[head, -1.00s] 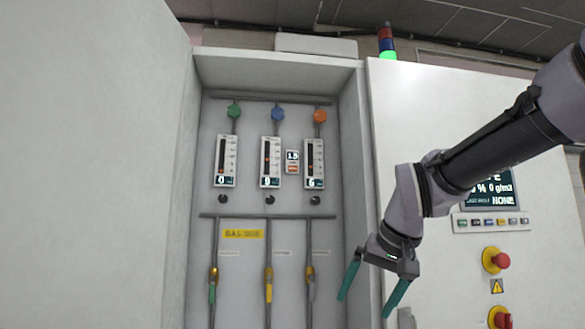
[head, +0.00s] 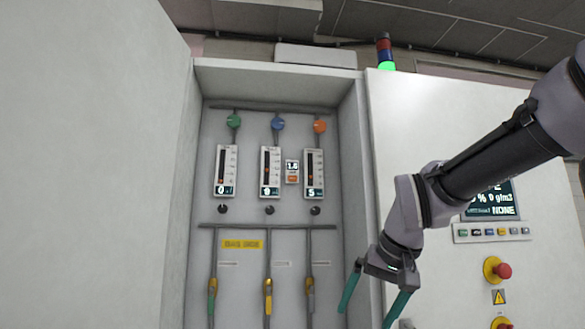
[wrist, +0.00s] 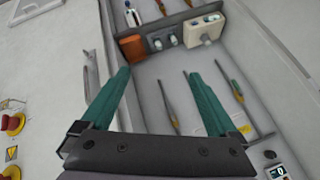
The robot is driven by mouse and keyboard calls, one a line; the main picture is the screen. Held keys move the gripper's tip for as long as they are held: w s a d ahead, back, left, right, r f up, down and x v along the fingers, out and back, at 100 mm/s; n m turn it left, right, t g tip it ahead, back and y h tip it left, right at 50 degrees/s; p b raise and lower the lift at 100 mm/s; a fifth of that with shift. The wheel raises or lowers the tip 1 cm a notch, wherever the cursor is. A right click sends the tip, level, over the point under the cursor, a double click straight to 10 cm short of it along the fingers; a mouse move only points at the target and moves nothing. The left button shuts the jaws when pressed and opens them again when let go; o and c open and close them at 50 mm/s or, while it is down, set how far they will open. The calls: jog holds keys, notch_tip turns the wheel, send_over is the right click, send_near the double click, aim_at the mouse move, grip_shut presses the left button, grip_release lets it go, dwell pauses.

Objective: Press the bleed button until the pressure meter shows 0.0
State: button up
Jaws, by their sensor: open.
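The small pressure meter (head: 292,166) is on the back panel of the recessed cabinet, between the middle and right gauges. Its display appears to read 1.6. An orange-red button (head: 292,179) sits just under the display; its label is too small to read, so I cannot confirm it is the bleed button. My gripper (head: 367,317) is open and empty, below and right of the meter, by the cabinet's right wall. In the wrist view my open gripper (wrist: 157,75) points into the recess, touching nothing visible. The meter is not identifiable there.
Left gauge (head: 226,171), middle gauge (head: 270,172) and right gauge (head: 314,174) flank the meter, with black knobs below. Valve handles (head: 268,296) hang lower. The right cabinet carries a red emergency button (head: 503,271). In the wrist view an orange box (wrist: 132,47) sits inside the recess.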

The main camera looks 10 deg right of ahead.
grip_shut()
dwell(1.6)
